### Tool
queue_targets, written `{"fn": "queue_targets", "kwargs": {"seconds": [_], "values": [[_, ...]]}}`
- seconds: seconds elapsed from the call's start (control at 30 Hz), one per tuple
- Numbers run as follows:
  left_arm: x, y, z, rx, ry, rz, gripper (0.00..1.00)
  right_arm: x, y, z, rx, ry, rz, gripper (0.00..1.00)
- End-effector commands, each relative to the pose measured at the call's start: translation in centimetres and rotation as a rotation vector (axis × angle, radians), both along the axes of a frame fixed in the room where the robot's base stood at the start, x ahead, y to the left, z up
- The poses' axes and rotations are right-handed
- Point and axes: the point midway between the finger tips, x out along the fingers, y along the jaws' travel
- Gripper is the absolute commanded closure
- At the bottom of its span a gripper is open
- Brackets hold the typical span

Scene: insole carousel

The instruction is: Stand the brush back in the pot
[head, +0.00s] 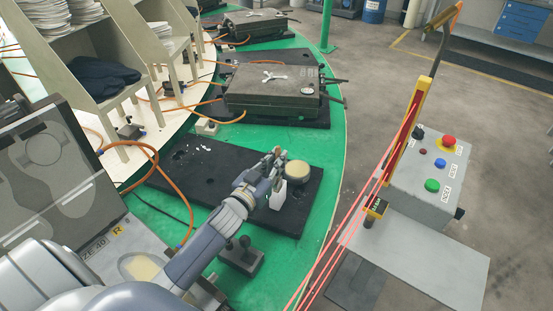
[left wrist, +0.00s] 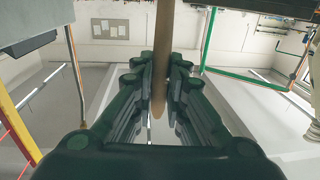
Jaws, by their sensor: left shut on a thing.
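My left gripper (head: 277,158) is above the black mat on the green table. In the left wrist view its dark green fingers (left wrist: 160,90) are shut on the brush (left wrist: 161,45), of which a smooth wooden, rod-like part shows between them. The brush's bristles cannot be made out. Just below the gripper in the head view is a small white block-like thing (head: 278,196); I cannot tell whether it is the pot or touches the brush. A short round container (head: 297,173) with a pale yellow top stands right beside the gripper. My right gripper is not in view.
The black mat (head: 222,182) has free room left of the gripper. A dark metal case (head: 272,92) lies behind. A grey control box (head: 428,180) with coloured buttons and red cords stands right.

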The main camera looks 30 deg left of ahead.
Motion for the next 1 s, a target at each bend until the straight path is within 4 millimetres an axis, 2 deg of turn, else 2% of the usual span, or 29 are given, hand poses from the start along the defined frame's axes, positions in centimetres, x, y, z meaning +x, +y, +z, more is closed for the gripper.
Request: {"fn": "queue_targets", "kwargs": {"seconds": [0.03,0.4,0.97,1.0], "values": [[0.0,0.0,-0.7,0.0,0.0,0.0,1.0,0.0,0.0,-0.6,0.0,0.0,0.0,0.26],[0.0,0.0,-3.0,-0.001,0.0,0.0,1.0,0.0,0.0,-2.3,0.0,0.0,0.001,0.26],[0.0,0.0,-3.5,0.0,-0.001,0.0,1.0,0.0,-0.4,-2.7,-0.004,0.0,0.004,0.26],[0.0,0.0,-3.5,0.0,-0.001,0.0,0.8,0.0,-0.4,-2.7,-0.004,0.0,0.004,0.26]]}}
